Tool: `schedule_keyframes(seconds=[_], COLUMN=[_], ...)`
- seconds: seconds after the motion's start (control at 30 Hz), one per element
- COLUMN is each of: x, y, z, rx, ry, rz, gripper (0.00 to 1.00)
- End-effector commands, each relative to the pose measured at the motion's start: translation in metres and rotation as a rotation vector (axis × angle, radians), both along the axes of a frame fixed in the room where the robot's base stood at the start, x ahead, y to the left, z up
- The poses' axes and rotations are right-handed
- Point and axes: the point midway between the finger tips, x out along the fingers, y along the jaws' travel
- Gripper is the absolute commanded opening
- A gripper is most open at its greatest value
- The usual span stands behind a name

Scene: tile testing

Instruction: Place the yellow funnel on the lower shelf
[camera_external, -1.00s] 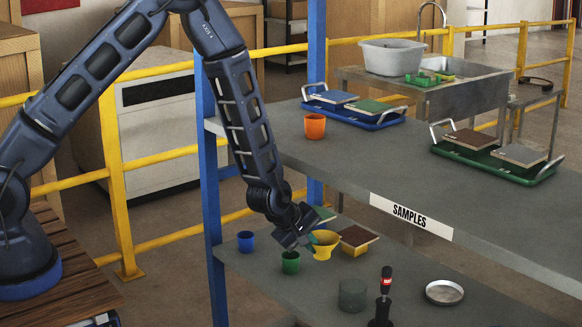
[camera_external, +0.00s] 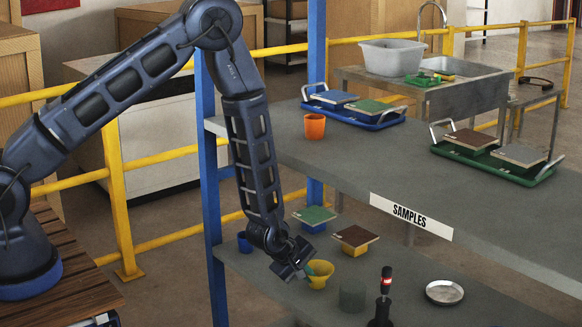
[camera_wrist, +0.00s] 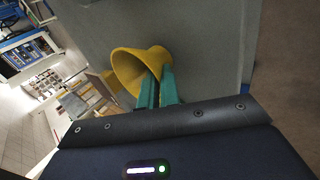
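The yellow funnel (camera_external: 321,270) is at my gripper (camera_external: 309,269), low over the lower shelf (camera_external: 418,303). In the wrist view the funnel (camera_wrist: 138,70) has its wide mouth to the left, and its narrow part is between the teal fingertips (camera_wrist: 157,84). My gripper is shut on it. I cannot tell whether the funnel touches the shelf.
The upper shelf (camera_external: 340,165) overhangs.

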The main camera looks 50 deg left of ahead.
Motion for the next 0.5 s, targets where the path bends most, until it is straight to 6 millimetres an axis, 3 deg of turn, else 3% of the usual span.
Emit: schedule_keyframes(seconds=[0.4,0.5], x=[0.0004,0.0005], y=[0.0,-0.0001], z=[-0.0089,-0.0089], rx=[0.0,0.0], ry=[-0.001,-0.001], rz=[0.0,0.0], gripper=[0.0,0.2])
